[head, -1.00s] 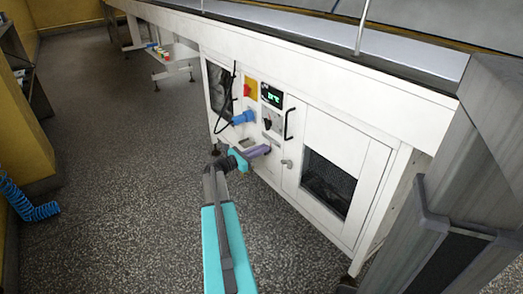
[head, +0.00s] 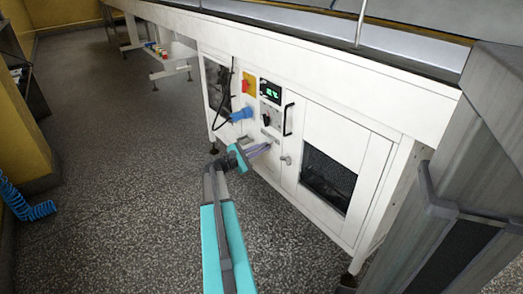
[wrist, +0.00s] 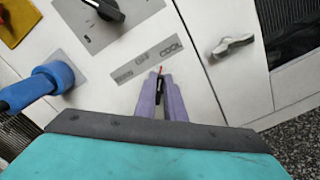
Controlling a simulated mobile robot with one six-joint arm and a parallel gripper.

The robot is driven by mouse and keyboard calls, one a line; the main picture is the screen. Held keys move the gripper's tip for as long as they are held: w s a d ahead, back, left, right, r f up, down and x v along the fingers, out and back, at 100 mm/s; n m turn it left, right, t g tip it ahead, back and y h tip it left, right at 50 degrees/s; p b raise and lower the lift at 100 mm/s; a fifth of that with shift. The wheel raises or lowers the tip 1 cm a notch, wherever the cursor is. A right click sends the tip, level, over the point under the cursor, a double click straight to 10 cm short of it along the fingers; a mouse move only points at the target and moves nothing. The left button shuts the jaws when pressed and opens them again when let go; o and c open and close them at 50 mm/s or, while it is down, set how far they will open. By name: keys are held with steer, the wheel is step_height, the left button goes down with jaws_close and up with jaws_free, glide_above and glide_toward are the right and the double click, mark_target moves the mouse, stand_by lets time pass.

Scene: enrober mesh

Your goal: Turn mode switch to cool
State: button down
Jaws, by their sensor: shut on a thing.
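The mode switch (wrist: 160,71) is mostly hidden between my gripper's purple fingers. Its red-tipped pointer shows just past the fingertips, aimed up and to the right, roughly between OFF and COOL on the label. The label plate (wrist: 124,75) above it reads OFF in the middle and COOL at the right; the left word is blurred. My gripper (wrist: 161,82) is shut on the switch, and in the head view (head: 266,146) it reaches the white cabinet front below the display.
A black knob (wrist: 105,10) sits on a grey plate above the label. A blue plug (wrist: 50,80) with a cable sticks out at left, near a red and yellow switch (head: 249,84). A door latch (wrist: 232,45) is at right. A green-lit display (head: 271,91) is above.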

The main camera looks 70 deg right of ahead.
steer(key=shift+s+a+f+m, duration=0.15)
steer(key=shift+s+f+m, duration=0.05)
steer(key=shift+m, duration=0.5)
steer(key=shift+b, duration=0.3)
steer(key=c, duration=1.9)
jaws_free()
steer(key=shift+o, duration=0.3)
steer(key=shift+r, duration=0.1)
steer(key=shift+w, duration=0.2)
steer(key=p+v, duration=0.3)
steer(key=v, duration=1)
steer(key=shift+a+p, duration=0.35)
steer(key=shift+p, duration=0.05)
